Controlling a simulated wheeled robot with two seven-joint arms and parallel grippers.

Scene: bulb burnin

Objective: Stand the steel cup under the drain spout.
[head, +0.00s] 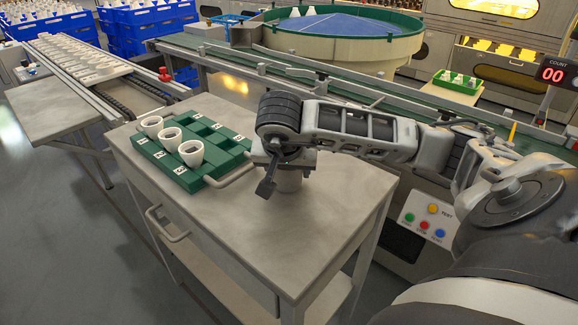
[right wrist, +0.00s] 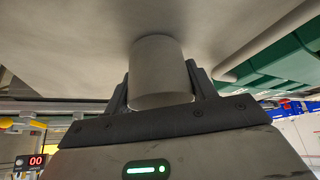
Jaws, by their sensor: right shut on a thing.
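The steel cup (head: 289,180) is a plain grey cylinder at the right part of the grey cart top. My right gripper (head: 285,170) is over it, with its fingers on either side. In the right wrist view the cup (right wrist: 160,68) sits between the two dark fingers, which are shut on it. The cup's far end is at the cart top; whether it touches or is just lifted I cannot tell. The gripper hides the cup's upper part in the head view. I cannot make out a drain spout. My left gripper is not in view.
A green tray (head: 190,181) with several slots and three white cups (head: 191,153) lies left of my gripper. The cart top (head: 225,225) is bare in front. A conveyor (head: 215,62), a round green-rimmed tub (head: 345,50) and a button panel (head: 425,220) stand beyond.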

